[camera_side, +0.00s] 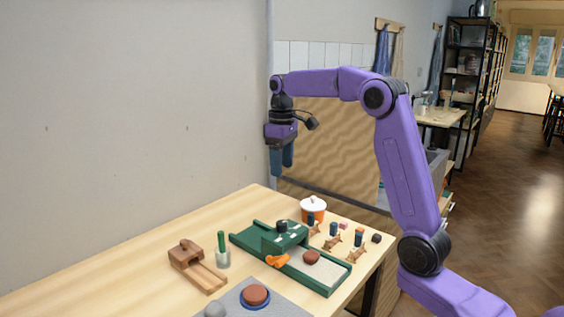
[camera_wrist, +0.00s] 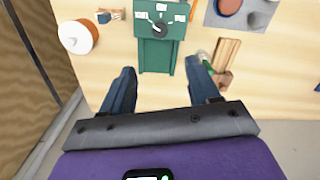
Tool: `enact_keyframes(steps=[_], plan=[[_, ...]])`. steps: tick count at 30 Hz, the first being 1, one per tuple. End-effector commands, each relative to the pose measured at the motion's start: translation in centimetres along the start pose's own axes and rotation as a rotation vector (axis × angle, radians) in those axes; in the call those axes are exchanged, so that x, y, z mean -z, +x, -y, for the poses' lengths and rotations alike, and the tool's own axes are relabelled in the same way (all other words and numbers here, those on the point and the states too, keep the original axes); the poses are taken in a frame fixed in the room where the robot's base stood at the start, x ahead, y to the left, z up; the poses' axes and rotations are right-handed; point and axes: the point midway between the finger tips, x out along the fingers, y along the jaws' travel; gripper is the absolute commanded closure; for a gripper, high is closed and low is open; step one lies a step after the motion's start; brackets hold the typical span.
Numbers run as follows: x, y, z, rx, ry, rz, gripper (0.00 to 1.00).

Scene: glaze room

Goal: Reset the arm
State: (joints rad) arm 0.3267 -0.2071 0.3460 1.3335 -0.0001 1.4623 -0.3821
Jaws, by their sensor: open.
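My gripper (camera_side: 282,163) hangs pointing down, high above the far end of the table, with nothing below it touching its fingers. In the wrist view my gripper (camera_wrist: 160,68) shows two dark blue fingers spread wide apart, with nothing held between them. My arm is raised and bent, reaching over from the right side of the side view.
The wooden table (camera_side: 130,250) holds a green tray device (camera_side: 322,280), an orange-and-white lidded pot (camera_side: 312,208), a wooden block holder (camera_side: 197,265), a cup with a green-handled tool (camera_side: 222,257), and several small stands. The table's left part is bare.

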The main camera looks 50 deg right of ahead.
Motion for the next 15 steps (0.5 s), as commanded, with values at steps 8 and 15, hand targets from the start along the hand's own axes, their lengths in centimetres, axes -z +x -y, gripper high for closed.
enact_keyframes(steps=[8,15], plan=[[0.01,-0.05,-0.01,0.0,0.0,-0.001,0.39],[-0.02,0.02,0.35,0.0,-0.007,0.0,0.39]])
